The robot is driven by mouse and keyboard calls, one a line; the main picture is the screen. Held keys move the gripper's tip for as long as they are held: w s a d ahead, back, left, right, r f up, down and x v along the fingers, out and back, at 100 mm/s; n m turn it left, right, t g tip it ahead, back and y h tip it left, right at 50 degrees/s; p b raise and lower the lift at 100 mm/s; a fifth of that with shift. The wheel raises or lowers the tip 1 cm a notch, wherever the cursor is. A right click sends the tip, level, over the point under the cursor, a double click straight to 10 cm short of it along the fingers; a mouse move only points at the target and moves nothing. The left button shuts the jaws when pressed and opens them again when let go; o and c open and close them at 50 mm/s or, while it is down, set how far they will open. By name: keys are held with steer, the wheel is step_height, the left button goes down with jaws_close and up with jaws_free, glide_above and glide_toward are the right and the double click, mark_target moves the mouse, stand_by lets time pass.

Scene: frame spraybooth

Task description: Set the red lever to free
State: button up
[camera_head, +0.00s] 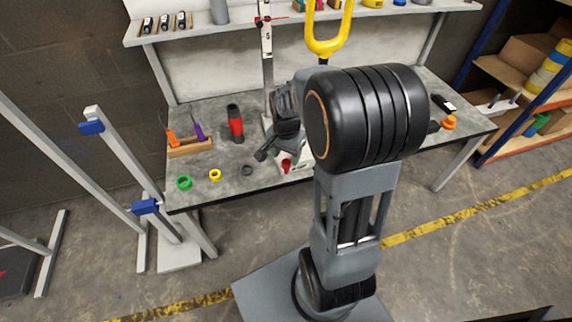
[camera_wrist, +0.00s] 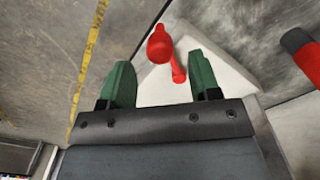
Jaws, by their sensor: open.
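The red lever (camera_wrist: 161,46) shows in the wrist view as a round red knob with a red arm behind it, on a white plate (camera_wrist: 222,68). In the head view the red lever (camera_head: 286,165) is small and partly hidden by my arm, near the front edge of the table. My gripper (camera_wrist: 162,80) is open, its two green fingers apart, with the knob beyond and between the fingertips. The fingers do not visibly touch it. Any lever markings are too small to read.
The grey table (camera_head: 262,182) holds a red-and-black cylinder (camera_head: 235,123), a wooden tool block (camera_head: 190,147), a green ring (camera_head: 184,183) and a yellow ring (camera_head: 215,175). A height gauge (camera_head: 266,40) stands behind. A grey frame (camera_head: 130,160) with blue clamps is at left.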

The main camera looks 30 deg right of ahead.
mark_target(286, 161)
steer(key=shift+f+b, duration=0.4)
steer(key=shift+f, duration=1.45)
steer(key=shift+c, duration=0.4)
jaws_close()
